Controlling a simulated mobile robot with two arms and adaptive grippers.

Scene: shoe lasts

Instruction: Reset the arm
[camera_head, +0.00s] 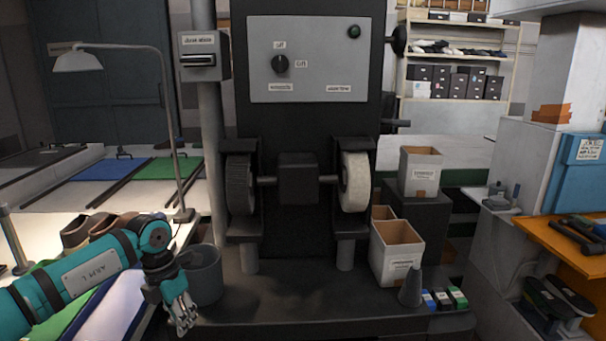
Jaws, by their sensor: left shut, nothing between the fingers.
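My left arm comes in from the lower left of the head view. Its gripper (184,318) points down in front of a grey bucket (207,277) at the left end of the dark machine base. The left gripper is shut, with nothing between its fingers. My right gripper does not show.
A polishing machine with two wheels (355,182) stands in the middle. Open cartons (397,254), a grey cone (411,288) and small boxes (457,298) stand right. A lamp (78,61) and shoes (88,229) are left. The base's front middle is clear.

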